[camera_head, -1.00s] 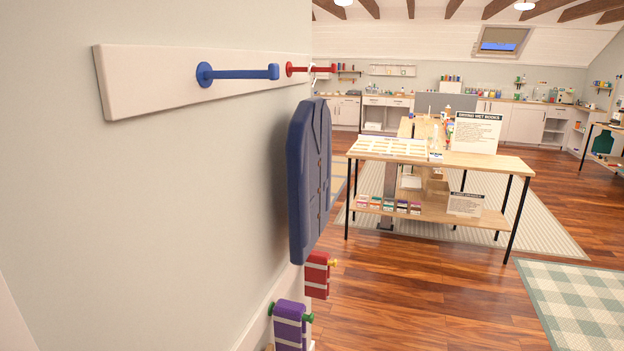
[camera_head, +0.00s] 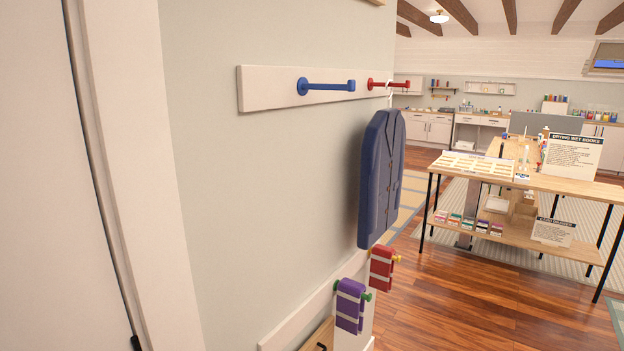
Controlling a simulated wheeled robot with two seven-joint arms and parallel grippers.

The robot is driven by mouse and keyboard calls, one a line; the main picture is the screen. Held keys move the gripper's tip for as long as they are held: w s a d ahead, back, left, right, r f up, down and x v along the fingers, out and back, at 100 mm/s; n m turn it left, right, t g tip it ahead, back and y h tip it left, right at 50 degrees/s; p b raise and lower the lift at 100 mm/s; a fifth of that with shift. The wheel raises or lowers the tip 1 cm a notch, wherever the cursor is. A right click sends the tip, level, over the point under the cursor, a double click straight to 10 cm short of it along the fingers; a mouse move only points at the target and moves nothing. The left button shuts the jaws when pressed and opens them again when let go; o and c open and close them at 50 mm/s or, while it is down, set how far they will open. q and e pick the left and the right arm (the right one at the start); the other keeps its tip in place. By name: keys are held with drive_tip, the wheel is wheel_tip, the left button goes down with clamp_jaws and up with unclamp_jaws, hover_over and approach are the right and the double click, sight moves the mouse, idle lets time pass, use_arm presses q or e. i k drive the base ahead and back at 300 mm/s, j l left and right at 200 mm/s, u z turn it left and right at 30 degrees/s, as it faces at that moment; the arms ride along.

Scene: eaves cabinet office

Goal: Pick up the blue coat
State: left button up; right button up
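The blue coat (camera_head: 381,180) hangs upright beside the wall, right of the middle of the head view. A white hanger hook (camera_head: 390,97) above it meets the red peg (camera_head: 389,85). The empty blue peg (camera_head: 327,86) sits left of it on the same white rail (camera_head: 268,89). Neither of my grippers shows in the view.
Below the coat, a red folded cloth (camera_head: 382,268) and a purple one (camera_head: 350,305) hang on a lower rail. A door frame (camera_head: 120,150) stands at the left. A wooden table (camera_head: 560,183) with signs stands at the right. Wood floor (camera_head: 440,310) is clear in front.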

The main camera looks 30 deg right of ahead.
sight(382, 150)
drive_tip(key=l+u, duration=1.3)
